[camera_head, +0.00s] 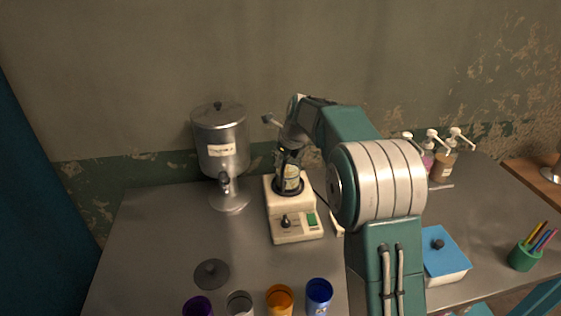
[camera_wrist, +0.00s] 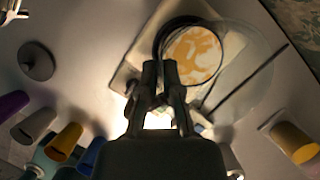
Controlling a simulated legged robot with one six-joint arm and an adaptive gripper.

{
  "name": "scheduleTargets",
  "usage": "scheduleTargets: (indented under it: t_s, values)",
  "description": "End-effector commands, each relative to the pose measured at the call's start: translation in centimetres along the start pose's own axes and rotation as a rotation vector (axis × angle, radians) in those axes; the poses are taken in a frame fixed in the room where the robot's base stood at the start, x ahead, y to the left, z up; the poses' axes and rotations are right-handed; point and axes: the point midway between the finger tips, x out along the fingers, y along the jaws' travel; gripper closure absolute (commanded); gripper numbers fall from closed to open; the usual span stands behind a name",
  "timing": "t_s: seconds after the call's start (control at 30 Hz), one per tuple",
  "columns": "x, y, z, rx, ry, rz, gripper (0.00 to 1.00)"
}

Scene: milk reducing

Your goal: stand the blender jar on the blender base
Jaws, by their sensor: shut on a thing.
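The blender base (camera_head: 296,228), cream with a dark knob and a green switch, stands on the grey table. The blender jar (camera_head: 290,177) is clear with yellowish-white contents. It is upright at the dark round seat on top of the base; I cannot tell whether it rests fully on it. My gripper (camera_head: 287,157) is shut on the jar's upper side and partly hides it. In the wrist view my gripper (camera_wrist: 160,68) points at the jar, whose patterned contents (camera_wrist: 193,55) show inside a dark ring over the base (camera_wrist: 129,62).
A metal dispenser (camera_head: 221,150) stands left of the base. A dark round lid (camera_head: 212,273) and several coloured cups (camera_head: 280,299) are at the front. A blue-lidded box (camera_head: 444,254), a green pencil cup (camera_head: 523,257) and pump bottles (camera_head: 443,163) are at right. The table's left part is clear.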

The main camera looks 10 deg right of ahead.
Motion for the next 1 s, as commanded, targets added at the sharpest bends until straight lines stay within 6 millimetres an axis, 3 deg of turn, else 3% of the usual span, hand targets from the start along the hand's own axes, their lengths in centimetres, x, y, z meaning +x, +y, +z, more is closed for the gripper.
scheduleTargets:
  t_s: [0.2, 0.23, 0.3, 0.7, 0.87, 1.0]
  values:
    - [0.1, 0.0, 0.0, 0.0, -0.001, -0.001, 1.0]
    - [0.1, 0.0, -0.1, 0.0, 0.0, 0.0, 0.8]
    - [0.1, 0.0, -0.1, 0.0, 0.0, 0.0, 0.57]
    - [-0.3, 0.0, 0.1, 0.0, 0.0, 0.0, 0.57]
    - [-2.5, -0.1, 0.1, 0.0, -0.003, -0.002, 0.57]
    - [-5.5, 0.0, 0.1, -0.001, -0.003, -0.003, 0.57]
